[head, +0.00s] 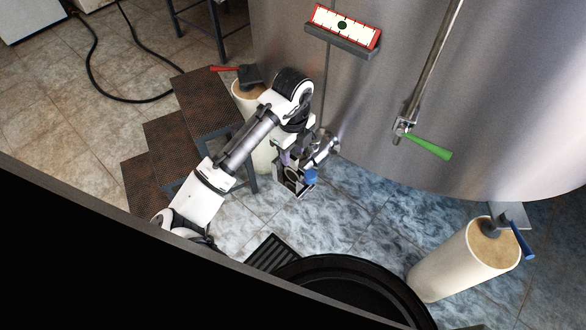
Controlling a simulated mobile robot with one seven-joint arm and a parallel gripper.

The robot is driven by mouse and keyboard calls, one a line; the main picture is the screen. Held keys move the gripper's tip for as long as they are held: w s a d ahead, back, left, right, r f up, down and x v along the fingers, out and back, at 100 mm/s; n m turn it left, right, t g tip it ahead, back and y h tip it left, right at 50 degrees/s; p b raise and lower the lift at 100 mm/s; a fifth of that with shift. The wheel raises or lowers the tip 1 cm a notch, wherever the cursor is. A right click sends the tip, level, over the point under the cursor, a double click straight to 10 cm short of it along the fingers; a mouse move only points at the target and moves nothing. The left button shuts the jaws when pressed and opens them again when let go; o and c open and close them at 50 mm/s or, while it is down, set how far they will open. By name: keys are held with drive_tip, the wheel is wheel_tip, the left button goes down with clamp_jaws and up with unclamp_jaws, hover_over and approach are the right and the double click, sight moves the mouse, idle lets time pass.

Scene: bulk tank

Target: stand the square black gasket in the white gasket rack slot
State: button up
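My gripper (291,160) is small in the head view, low in front of the steel tank, at the end of my white and black arm. Its fingers are partly hidden by the wrist and surrounding parts, so I cannot tell how far open they are. A dark, square-looking piece (282,181) with a pale edge shows just below the gripper. It may be the square black gasket or part of a holder; I cannot tell which, nor whether the fingers touch it. A small blue part (311,177) is beside it. I cannot clearly make out the white gasket rack or its slot.
The steel tank (430,90) fills the back right, with a green-handled valve (428,146). Dark steps (180,135) stand left of my arm. A cream post (450,268) stands at right. A black round rim (355,268) is in front. Wet floor lies between.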

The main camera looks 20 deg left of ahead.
drive_tip(key=shift+f, duration=0.9)
drive_tip(key=shift+c, duration=0.4)
clamp_jaws()
drive_tip(key=shift+r, duration=0.2)
